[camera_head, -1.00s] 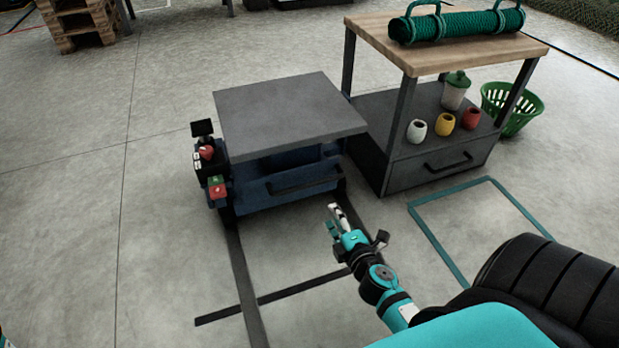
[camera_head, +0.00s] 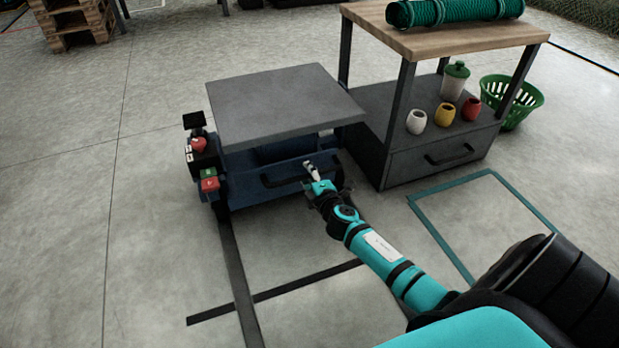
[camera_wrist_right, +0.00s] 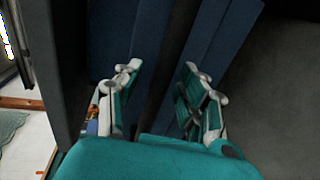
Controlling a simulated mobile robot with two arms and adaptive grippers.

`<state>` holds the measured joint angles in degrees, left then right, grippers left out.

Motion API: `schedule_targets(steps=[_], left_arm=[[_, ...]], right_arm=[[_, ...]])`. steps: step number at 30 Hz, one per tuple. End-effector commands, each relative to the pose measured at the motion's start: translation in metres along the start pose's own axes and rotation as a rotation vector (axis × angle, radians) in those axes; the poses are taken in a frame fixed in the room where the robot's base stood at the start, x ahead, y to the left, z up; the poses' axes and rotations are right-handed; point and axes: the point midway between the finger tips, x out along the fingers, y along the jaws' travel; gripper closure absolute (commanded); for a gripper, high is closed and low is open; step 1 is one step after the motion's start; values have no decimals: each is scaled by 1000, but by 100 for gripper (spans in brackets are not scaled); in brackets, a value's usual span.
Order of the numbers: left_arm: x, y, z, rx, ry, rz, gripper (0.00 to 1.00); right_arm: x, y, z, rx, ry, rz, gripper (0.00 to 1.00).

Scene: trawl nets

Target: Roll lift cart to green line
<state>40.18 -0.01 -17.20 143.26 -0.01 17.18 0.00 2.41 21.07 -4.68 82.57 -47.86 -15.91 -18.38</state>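The lift cart (camera_head: 275,195) has a blue base, a grey flat top and a black bar handle (camera_head: 285,180) on its near side. A teal-green line (camera_head: 437,240) forms a rectangle on the floor to the right of the cart. My right gripper (camera_head: 312,172) is at the right end of the handle. In the right wrist view, my right gripper (camera_wrist_right: 161,74) has its fingers apart, with the dark bar (camera_wrist_right: 168,85) between or just beyond them. I cannot tell whether they touch it. My left gripper is not in view.
A wood-topped workbench (camera_head: 450,38) with a green net roll (camera_head: 455,12) and several containers stands right beside the cart. A green basket (camera_head: 510,100) is behind it. Dark strips (camera_head: 240,285) cross on the floor in front. The floor at left is clear.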

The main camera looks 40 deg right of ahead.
Motion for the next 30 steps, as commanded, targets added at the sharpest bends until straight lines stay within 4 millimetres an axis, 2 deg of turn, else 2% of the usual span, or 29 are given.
schedule_targets(steps=[7,16,30], left_arm=[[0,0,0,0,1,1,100],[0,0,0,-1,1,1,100],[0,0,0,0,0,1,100]], right_arm=[[0,0,0,0,0,0,60],[0,0,0,0,0,0,99],[0,0,0,0,0,0,100]])
